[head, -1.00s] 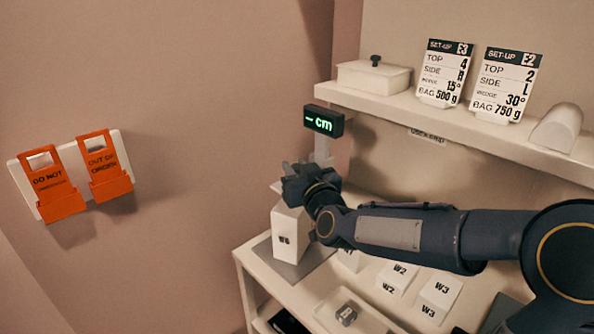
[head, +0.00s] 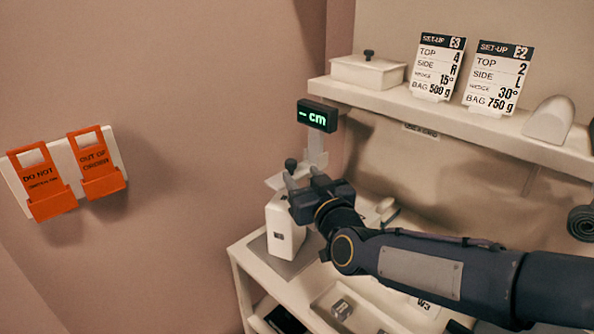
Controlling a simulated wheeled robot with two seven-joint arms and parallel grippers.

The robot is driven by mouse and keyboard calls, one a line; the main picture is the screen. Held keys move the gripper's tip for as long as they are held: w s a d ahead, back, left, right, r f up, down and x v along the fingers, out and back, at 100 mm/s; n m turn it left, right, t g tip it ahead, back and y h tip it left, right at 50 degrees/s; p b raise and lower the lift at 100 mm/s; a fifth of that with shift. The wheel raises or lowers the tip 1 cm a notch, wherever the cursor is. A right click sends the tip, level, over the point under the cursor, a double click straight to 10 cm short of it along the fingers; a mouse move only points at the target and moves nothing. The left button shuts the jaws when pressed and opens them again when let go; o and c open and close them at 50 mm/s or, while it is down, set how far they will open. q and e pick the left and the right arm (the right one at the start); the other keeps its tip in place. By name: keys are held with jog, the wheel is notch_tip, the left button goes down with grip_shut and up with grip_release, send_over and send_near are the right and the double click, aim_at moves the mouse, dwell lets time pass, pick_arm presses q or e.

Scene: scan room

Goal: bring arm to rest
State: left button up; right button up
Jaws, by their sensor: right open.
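My right arm reaches in from the right edge, low across the picture, and ends in my right gripper (head: 302,179). The gripper is open, with nothing seen between its fingers. It is in front of and just above a white block (head: 284,226) that stands upright on a grey plate (head: 262,260) on the lower shelf. I cannot tell whether the gripper touches the block. My forearm hides much of the lower shelf. My left gripper is not in view.
A stand with a lit "cm" display (head: 318,116) rises behind the gripper. The upper shelf (head: 440,116) holds a lidded white box (head: 367,72), two set-up cards (head: 438,68) and a rounded white piece (head: 549,121). Orange tag holders (head: 97,165) hang on the left wall, with free space beside them.

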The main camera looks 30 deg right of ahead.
jog(key=shift+s, duration=0.3)
jog(key=s+a+f+g+y+p, duration=0.2)
jog(key=s+g+p, duration=0.4)
jog(key=s, duration=0.6)
jog(key=s+a+f+m+g+y+p, duration=0.1)
jog(key=s+g+p, duration=0.5)
jog(key=s, duration=0.6)
jog(key=shift+a+f+y, duration=0.6)
jog(key=shift+a+y, duration=0.3)
jog(key=shift+a, duration=0.35)
